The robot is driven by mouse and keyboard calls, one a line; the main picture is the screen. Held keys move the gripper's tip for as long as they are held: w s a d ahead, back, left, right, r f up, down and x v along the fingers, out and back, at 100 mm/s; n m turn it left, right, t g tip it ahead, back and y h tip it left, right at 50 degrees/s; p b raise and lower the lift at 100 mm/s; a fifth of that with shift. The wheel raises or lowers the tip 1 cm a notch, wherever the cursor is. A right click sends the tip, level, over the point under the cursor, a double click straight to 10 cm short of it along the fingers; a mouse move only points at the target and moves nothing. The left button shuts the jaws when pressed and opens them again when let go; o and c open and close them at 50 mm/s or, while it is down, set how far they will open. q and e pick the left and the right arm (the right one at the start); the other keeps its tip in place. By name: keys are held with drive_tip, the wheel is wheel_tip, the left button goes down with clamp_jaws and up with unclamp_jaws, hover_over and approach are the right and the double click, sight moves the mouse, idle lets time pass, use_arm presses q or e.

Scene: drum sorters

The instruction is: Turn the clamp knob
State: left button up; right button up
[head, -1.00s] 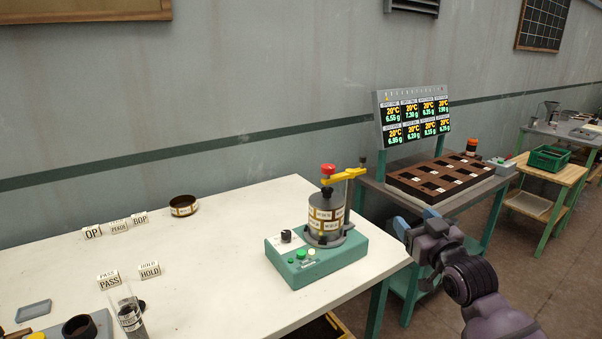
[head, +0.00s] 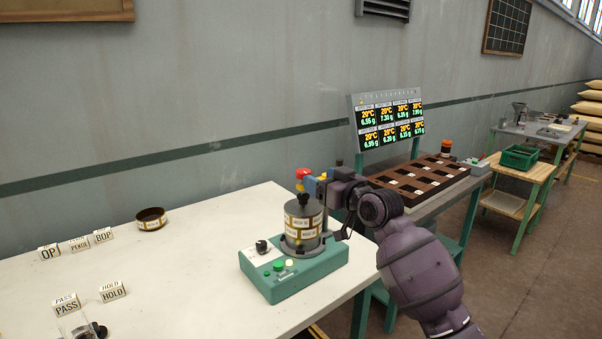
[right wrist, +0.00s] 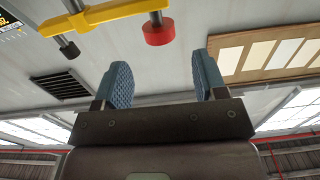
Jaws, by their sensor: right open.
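The clamp's red knob (head: 302,172) sits above a grey drum (head: 303,220) with paper labels, which stands upright on a green base unit (head: 297,287). In the right wrist view, the red knob (right wrist: 158,31) is at the end of the yellow clamp arm (right wrist: 105,14). My right gripper (head: 316,186) is beside the knob in the head view and hides most of the yellow arm. In the right wrist view my right gripper (right wrist: 162,82) is open and empty, its two blue pads apart. The knob lies ahead of the gap, not between the pads. My left gripper is not in view.
The base unit has a black dial (head: 261,246) and buttons. A brown tray (head: 425,178) and a readout panel (head: 388,120) stand behind my arm.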

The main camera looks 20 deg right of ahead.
sight(303, 171)
drive_tip(key=x, duration=0.5)
drive_tip(key=shift+w+a+f+b, duration=0.1)
drive_tip(key=shift+w+b, duration=0.15)
drive_tip(key=shift+b, duration=0.1)
drive_tip(key=shift+x, duration=0.8)
drive_tip(key=shift+c, duration=0.4)
